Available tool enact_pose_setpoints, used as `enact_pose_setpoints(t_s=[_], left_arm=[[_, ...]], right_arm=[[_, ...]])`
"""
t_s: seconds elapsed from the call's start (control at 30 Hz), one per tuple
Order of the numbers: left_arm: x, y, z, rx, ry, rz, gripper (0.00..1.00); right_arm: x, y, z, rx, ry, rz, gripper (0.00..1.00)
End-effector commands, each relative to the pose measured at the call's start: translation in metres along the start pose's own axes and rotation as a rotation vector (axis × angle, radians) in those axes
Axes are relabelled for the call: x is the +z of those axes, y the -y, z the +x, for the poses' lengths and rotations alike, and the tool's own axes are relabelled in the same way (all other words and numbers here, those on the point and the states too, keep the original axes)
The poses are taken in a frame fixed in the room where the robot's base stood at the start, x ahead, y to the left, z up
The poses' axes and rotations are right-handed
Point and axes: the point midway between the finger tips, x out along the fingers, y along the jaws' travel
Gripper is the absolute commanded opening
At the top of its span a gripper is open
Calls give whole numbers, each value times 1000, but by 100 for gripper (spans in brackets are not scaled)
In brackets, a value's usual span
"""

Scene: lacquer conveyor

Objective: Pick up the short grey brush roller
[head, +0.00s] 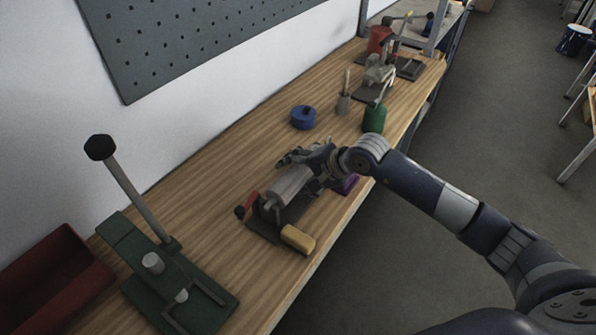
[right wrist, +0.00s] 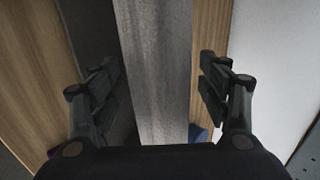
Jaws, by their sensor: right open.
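The short grey brush roller (head: 289,183) lies in a dark holder (head: 266,232) with a red-handled part on the wooden bench. In the right wrist view the roller (right wrist: 158,75) runs lengthwise between my right gripper's fingers. My right gripper (head: 302,157) is at the roller's far end. It is open, with a finger on either side of the roller (right wrist: 160,88) and a gap visible on both sides. My left gripper is not in view.
A yellow block (head: 298,239) sits by the holder and a purple object (head: 346,184) lies beside my right gripper. A blue round tin (head: 303,117) and a green bottle (head: 374,118) stand behind. A green lever press (head: 150,265) and a red bin (head: 55,280) are at left.

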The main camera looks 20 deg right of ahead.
Motion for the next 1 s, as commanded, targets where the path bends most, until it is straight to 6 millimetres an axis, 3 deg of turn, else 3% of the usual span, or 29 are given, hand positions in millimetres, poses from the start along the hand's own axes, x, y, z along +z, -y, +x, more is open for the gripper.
enact_pose_setpoints(t_s=[0.1, 0.13, 0.37, 0.77, 1.0], left_arm=[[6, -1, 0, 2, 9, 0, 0], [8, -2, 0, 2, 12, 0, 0], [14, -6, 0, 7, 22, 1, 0], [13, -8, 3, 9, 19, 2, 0], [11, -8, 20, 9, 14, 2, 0]], right_arm=[[0, 0, 0, 0, 0, 0, 70], [0, 0, 0, 0, 0, 0, 65], [0, 0, 0, 0, 1, 0, 14], [0, 3, -3, -4, 0, -1, 14], [-1, 23, -21, -8, -3, -5, 14]])
